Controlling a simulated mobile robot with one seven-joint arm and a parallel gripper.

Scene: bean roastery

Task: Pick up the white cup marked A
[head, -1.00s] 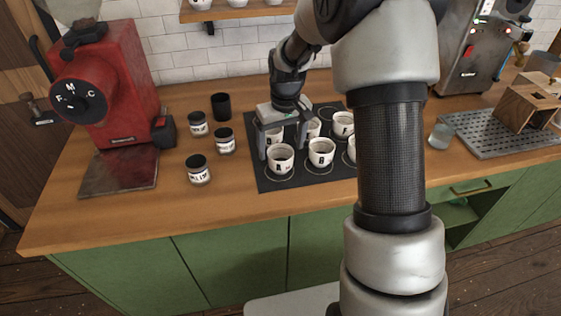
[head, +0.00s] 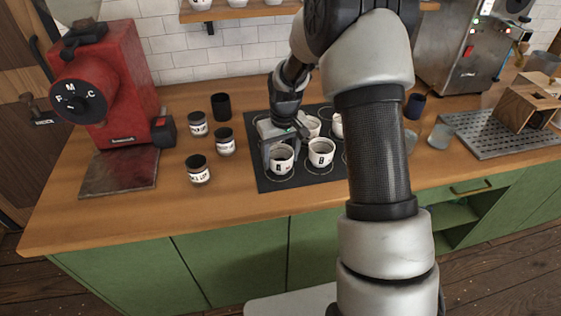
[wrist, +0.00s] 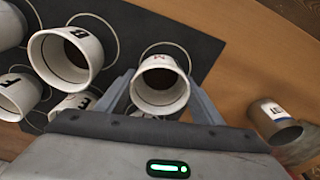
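The white cup marked A (head: 281,162) stands upright at the front left of a dark mat (head: 312,173) on the wooden counter. My gripper (head: 283,153) is lowered over it with one finger on each side. In the wrist view the cup (wrist: 160,98) sits between the two spread fingers of my gripper (wrist: 162,84), its mark partly visible on the far side. The fingers look open and close to the cup's sides; I cannot tell whether either touches.
White cup B (head: 321,154) stands just right; other cups are partly hidden behind my arm. A red grinder (head: 115,95) is further left. The counter's front strip is clear.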

